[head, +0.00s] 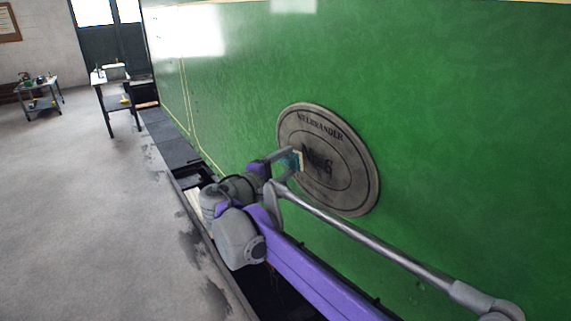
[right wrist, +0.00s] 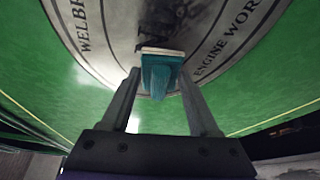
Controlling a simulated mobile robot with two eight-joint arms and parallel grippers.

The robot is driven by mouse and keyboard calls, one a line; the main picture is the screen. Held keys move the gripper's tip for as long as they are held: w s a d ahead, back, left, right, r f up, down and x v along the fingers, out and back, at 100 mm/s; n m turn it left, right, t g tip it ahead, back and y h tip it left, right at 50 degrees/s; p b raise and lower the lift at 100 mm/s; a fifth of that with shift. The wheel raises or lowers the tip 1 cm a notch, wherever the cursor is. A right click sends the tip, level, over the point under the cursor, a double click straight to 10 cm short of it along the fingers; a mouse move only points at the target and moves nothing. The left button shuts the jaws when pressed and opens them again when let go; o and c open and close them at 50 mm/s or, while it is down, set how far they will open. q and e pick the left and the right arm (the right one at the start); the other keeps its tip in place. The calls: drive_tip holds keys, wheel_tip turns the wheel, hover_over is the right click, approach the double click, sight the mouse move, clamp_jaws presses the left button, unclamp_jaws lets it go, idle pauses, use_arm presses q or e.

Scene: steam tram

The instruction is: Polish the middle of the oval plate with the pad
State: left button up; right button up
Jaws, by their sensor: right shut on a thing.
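The oval plate (head: 345,185) is grey with dark lettering and is mounted on the green side of the tram. It also fills the top of the right wrist view (right wrist: 215,45), with a dark smudge over its middle. My right gripper (head: 291,163) is at the left part of the plate's middle in the head view. It is shut on the pad (right wrist: 162,72), which has a teal back and a pale face. The pad's pale face is turned to the plate and seems at or very near its surface; contact cannot be told for sure. My left gripper is not in view.
The green tram side (head: 450,120) rises behind the plate. A grey metal rod (head: 370,243) runs along the tram below the plate. A small table (head: 112,80) and a trolley (head: 40,97) stand far back left. The floor (head: 90,220) at left is clear.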

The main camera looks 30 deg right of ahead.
sight(339, 181)
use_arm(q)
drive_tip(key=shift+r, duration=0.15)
use_arm(e)
drive_tip(key=shift+w+d, duration=0.1)
drive_tip(key=shift+d, duration=0.9)
drive_tip(key=shift+s, duration=1.75)
drive_tip(key=shift+s+d+p, duration=0.15)
drive_tip(key=shift+s+p, duration=0.1)
drive_tip(key=shift+s, duration=0.7)
drive_tip(key=shift+s+d+p, duration=0.15)
drive_tip(key=shift+s+p, duration=0.1)
drive_tip(key=shift+s, duration=0.65)
drive_tip(key=shift+s+d+p, duration=0.15)
drive_tip(key=shift+s+p, duration=0.15)
drive_tip(key=shift+s, duration=1.25)
drive_tip(key=shift+s+d+p, duration=0.1)
drive_tip(key=shift+s+p, duration=0.15)
drive_tip(key=shift+s, duration=1.65)
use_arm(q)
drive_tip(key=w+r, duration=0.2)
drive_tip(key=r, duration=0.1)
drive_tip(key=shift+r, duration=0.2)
